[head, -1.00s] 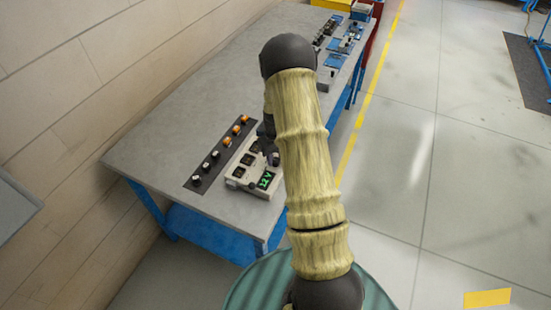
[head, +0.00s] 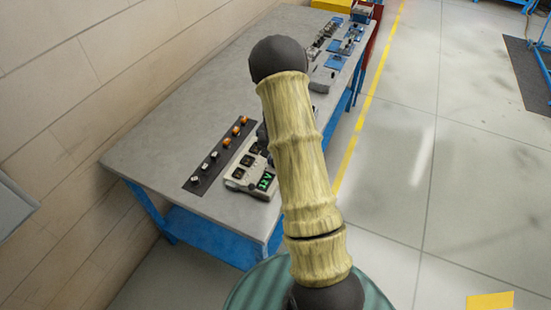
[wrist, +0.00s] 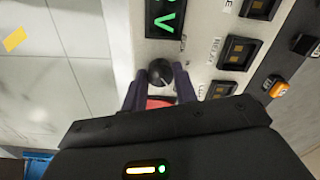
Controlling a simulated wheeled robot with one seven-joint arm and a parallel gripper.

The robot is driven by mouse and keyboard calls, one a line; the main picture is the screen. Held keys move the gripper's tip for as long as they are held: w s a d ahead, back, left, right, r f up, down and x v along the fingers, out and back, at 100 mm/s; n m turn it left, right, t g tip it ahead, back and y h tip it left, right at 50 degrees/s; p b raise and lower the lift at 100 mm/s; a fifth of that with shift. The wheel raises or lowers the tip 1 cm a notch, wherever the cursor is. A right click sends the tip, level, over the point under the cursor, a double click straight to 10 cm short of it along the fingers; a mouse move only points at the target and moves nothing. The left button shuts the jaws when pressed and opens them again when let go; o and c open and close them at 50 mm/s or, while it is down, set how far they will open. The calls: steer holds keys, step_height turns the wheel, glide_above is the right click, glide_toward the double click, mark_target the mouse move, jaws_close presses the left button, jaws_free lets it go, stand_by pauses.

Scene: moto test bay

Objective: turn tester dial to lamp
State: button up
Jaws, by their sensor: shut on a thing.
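The tester (head: 247,166) is a pale box on the grey bench with a green display (head: 265,181) and dark square sockets. In the wrist view the display (wrist: 165,18) shows green characters, partly cut off by the frame. The tester's dial (wrist: 160,72) is a dark round knob with a light pointer mark, below the display. My gripper (wrist: 159,88) is shut on the dial, one dark finger on each side. A red patch shows between the fingers. The dial's lamp marking cannot be made out.
A dark strip (head: 208,172) with several white and orange plugs lies left of the tester. An orange piece (wrist: 278,88) shows at the wrist view's right. More parts (head: 340,45) lie at the bench's far end. The bench's near left (head: 150,155) is clear.

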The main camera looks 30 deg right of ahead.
stand_by(0.3)
steer(key=o, duration=1)
steer(key=shift+c, duration=0.2)
step_height(320, 180, up, 18)
steer(key=b, duration=0.2)
steer(key=shift+f, duration=0.25)
steer(key=shift+s, duration=0.1)
steer(key=s+a+f+n+t, duration=0.1)
steer(key=s+a+n, duration=0.6)
steer(key=s+a, duration=0.8)
steer(key=s+t, duration=0.1)
steer(key=s, duration=0.2)
steer(key=shift+s, duration=0.4)
